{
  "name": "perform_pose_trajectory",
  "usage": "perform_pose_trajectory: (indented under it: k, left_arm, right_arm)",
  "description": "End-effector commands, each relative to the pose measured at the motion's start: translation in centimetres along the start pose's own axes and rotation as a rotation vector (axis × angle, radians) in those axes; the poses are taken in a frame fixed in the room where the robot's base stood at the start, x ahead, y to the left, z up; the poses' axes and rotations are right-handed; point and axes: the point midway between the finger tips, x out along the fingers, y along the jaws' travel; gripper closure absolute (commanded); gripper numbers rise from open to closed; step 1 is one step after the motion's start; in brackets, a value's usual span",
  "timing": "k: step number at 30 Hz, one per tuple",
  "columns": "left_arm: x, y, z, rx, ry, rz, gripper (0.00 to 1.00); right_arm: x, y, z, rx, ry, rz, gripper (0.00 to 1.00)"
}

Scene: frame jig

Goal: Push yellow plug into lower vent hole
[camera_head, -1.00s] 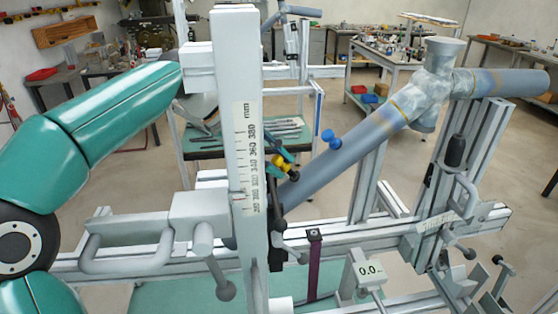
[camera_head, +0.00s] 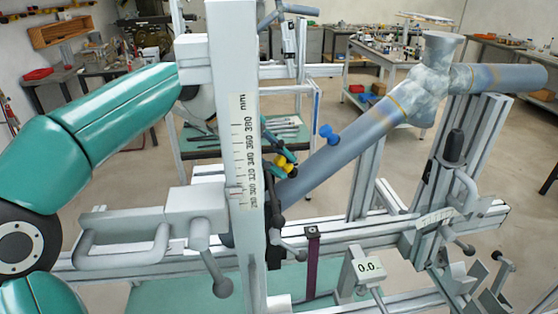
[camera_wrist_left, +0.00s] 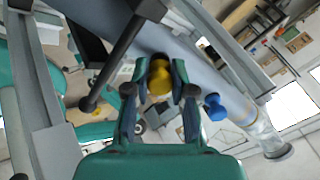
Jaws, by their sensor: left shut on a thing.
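The yellow plug (camera_head: 284,163) is at the lower part of the sloping blue-grey tube (camera_head: 345,147). My left gripper (camera_head: 277,158) is shut on it, partly hidden behind the upright with the scale. In the left wrist view, the yellow plug (camera_wrist_left: 160,78) sits between the fingertips (camera_wrist_left: 160,88), right against or just in front of the tube's side. I cannot tell whether it is in a hole; the lower vent hole is hidden. A blue plug (camera_head: 327,133) sticks out of the tube higher up. My right gripper does not show.
The light grey upright with the mm scale (camera_head: 245,150) stands close in front of my left gripper. Black clamp rods (camera_head: 272,200) cross near the tube's lower end. A metal lug joint (camera_head: 427,82) holds the tube's upper end. Aluminium rails (camera_head: 350,235) run below.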

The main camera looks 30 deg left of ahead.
Motion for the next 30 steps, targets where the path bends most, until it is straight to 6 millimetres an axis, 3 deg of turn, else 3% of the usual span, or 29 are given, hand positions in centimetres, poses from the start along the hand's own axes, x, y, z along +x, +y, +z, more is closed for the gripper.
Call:
perform_pose_trajectory:
  k: [20, 21, 25, 30]
  left_arm:
    - [1.5, 0.0, -0.1, 0.001, 0.002, 0.003, 0.93]
    - [1.5, 0.0, -0.1, 0.001, 0.002, 0.004, 0.71]
    - [1.5, 0.0, -0.1, 0.001, 0.002, 0.004, 0.50]
    - [1.5, 0.0, 0.0, 0.001, 0.002, 0.004, 0.47]
  right_arm:
    - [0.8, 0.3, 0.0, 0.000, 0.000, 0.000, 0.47]
    - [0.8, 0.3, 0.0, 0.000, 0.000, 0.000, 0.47]
    - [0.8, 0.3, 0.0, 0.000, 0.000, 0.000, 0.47]
    - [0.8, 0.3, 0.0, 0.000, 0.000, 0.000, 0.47]
